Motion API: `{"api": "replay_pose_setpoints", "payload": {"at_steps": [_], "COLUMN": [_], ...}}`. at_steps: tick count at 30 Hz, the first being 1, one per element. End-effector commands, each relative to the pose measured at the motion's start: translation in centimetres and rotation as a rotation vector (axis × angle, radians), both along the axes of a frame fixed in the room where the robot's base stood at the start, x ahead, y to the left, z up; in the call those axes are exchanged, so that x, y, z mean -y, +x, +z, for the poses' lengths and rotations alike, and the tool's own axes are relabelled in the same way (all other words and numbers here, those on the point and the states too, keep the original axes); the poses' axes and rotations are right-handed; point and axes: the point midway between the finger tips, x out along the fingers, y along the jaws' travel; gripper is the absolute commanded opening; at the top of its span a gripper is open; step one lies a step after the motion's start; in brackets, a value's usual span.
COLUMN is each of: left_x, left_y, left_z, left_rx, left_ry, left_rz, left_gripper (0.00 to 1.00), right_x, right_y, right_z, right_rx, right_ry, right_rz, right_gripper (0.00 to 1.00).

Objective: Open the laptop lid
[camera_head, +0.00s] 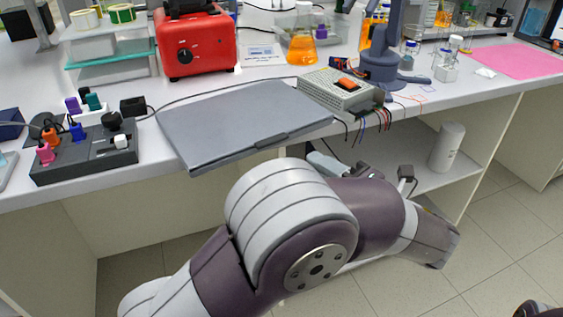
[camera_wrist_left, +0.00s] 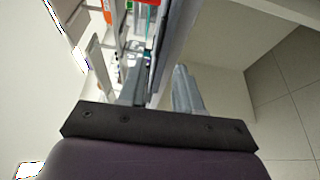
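The grey laptop (camera_head: 240,118) lies closed on the white bench, its front edge along the bench's front edge. A darker notch shows on that front edge. My left arm reaches across in front of the bench. My left gripper (camera_head: 325,165) is just below the laptop's front right corner, mostly hidden behind my arm. In the left wrist view my left gripper (camera_wrist_left: 160,88) has its two fingers apart. A grey slab edge (camera_wrist_left: 178,42), seemingly the laptop or bench edge, runs up between them; contact cannot be told.
A red case (camera_head: 195,42) and an orange flask (camera_head: 302,45) stand behind.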

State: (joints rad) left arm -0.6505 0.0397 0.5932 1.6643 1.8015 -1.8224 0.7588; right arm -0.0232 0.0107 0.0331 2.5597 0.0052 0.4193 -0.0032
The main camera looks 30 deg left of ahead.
Motion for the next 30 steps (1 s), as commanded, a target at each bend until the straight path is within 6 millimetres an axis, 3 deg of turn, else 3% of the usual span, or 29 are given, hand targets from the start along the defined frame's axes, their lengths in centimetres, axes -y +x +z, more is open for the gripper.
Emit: {"api": "replay_pose_setpoints", "payload": {"at_steps": [3,9,15,23,27,30], "left_x": [-3.2,-7.6,-9.4,-9.5,-9.5,-9.5], "left_y": [0.9,2.4,3.1,3.2,3.2,3.2], "left_z": [0.0,0.0,0.1,0.1,0.1,0.1], "left_rx": [-0.001,-0.001,-0.002,-0.003,-0.003,-0.003], "left_ry": [0.0,0.0,0.001,0.002,0.002,0.002], "left_rz": [0.005,0.003,-0.002,-0.003,-0.003,-0.003], "left_gripper": [0.34,0.34,0.34,0.34,0.0,0.0], "right_x": [0.0,0.0,0.0,0.0,0.0,0.0], "right_y": [0.0,0.0,0.0,0.0,0.0,0.0], "right_z": [-0.4,-0.8,-1.0,-1.0,-1.0,-1.0], "right_rx": [0.0,0.0,-0.001,-0.001,-0.001,-0.001], "right_ry": [0.0,0.0,0.0,0.0,0.0,0.0], "right_rz": [0.0,0.0,0.0,0.0,0.0,0.0], "right_gripper": [0.43,0.43,0.43,0.43,0.43,0.43]}}
